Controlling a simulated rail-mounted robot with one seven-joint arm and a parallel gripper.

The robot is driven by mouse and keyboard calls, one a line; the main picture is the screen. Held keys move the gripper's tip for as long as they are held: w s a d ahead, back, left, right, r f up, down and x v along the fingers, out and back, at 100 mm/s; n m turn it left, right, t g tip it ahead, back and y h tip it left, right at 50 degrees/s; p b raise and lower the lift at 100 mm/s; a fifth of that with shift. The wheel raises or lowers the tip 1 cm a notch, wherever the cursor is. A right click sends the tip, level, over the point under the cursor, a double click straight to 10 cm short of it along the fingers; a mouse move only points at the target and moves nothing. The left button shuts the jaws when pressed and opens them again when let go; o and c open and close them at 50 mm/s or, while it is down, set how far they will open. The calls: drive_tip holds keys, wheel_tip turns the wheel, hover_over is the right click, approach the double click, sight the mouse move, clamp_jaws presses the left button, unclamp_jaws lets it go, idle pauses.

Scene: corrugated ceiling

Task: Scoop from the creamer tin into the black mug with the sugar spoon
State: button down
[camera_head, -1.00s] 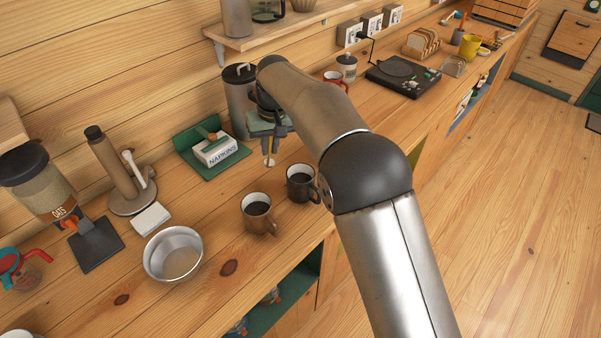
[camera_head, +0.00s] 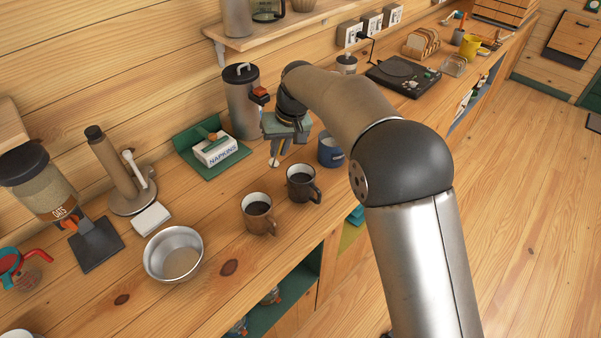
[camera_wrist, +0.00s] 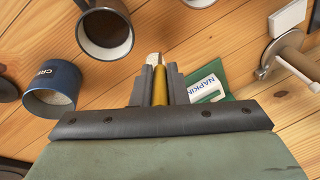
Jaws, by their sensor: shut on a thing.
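My gripper (camera_head: 276,148) is shut on the sugar spoon, whose yellow handle (camera_wrist: 160,86) stands between the fingers in the wrist view. The spoon's pale lower end (camera_head: 273,162) points down above the counter; whether it carries powder I cannot tell. The blue creamer tin (camera_head: 330,150) stands open to the right of the gripper, partly behind my arm; its "CRE" lettering shows in the wrist view (camera_wrist: 52,88). The black mug (camera_head: 301,186) stands in front of the gripper with dark liquid inside. A dark mug (camera_wrist: 106,32) also shows in the wrist view.
A brown mug (camera_head: 258,216) stands left of the black mug. A napkin holder (camera_head: 214,150) is left of the gripper, and a tall grey canister (camera_head: 241,105) is behind it. A metal bowl (camera_head: 173,254) is at front left. The counter's front edge runs close to both mugs.

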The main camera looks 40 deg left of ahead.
drive_tip(key=shift+d, duration=0.15)
drive_tip(key=shift+w+d+y, duration=0.15)
drive_tip(key=shift+d+y, duration=0.15)
drive_tip(key=shift+d, duration=0.1)
drive_tip(key=shift+w+d+y, duration=0.15)
drive_tip(key=shift+d+y, duration=0.15)
drive_tip(key=shift+d, duration=0.1)
drive_tip(key=shift+w+d+f+g, duration=0.1)
drive_tip(key=shift+w+d+g, duration=0.1)
drive_tip(key=shift+d+g, duration=0.1)
drive_tip(key=shift+d+y, duration=0.1)
drive_tip(key=shift+y, duration=0.2)
drive_tip(key=shift+w+d, duration=0.15)
drive_tip(key=shift+d, duration=0.15)
drive_tip(key=shift+d, duration=0.1)
